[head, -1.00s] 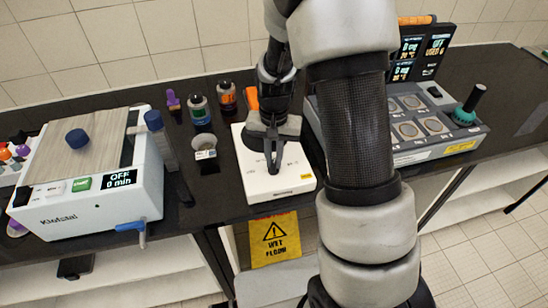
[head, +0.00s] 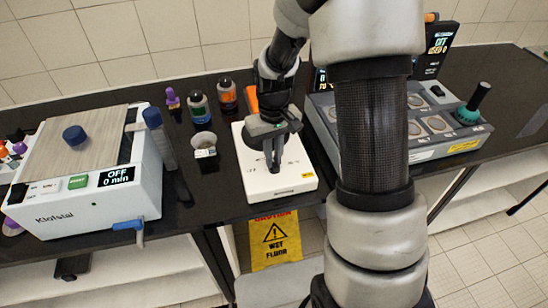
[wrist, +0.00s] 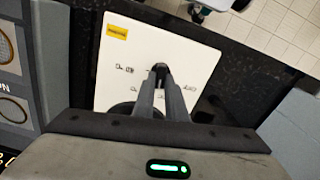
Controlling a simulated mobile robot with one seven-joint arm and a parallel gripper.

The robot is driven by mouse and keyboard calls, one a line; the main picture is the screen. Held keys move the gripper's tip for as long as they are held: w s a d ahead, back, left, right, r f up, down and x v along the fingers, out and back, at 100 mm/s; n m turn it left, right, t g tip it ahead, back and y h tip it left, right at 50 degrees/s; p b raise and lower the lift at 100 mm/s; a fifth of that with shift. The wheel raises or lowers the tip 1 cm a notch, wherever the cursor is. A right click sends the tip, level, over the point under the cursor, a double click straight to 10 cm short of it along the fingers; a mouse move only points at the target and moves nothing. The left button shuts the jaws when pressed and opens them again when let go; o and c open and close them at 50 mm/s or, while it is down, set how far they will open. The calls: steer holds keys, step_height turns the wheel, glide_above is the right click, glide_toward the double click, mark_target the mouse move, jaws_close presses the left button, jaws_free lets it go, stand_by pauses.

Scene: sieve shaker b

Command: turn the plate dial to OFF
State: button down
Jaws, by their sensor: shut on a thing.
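The white plate unit (head: 295,183) sits on the dark bench with a yellow label at its front right corner. It also shows in the wrist view (wrist: 190,50), with small printed marks around a small dark dial (wrist: 158,68). My gripper (head: 275,168) reaches down onto the unit, and its fingers (wrist: 161,76) are shut on the dial. The fingers hide most of the dial, so its pointer and setting cannot be read. A dark round part of the unit (wrist: 122,109) is partly hidden behind the fingers.
A white shaker (head: 100,207) with a display reading OFF, 0 min stands left. Several small bottles (head: 199,108) and a small cup (head: 203,143) stand behind and left of the plate unit. A grey machine (head: 430,145) stands right.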

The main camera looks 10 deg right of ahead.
steer(key=n, duration=0.6)
steer(key=shift+a, duration=0.15)
steer(key=n+p, duration=0.1)
steer(key=n, duration=0.2)
steer(key=shift+s+r+n, duration=0.1)
steer(key=shift+n, duration=0.3)
steer(key=shift+a+n+p, duration=0.1)
steer(key=shift+n+p, duration=0.5)
steer(key=shift+n, duration=0.9)
steer(key=c, duration=1.8)
jaws_free()
steer(key=shift+s, duration=0.1)
step_height(320, 180, up, 17)
steer(key=shift+r+p, duration=0.15)
steer(key=shift+p, duration=0.2)
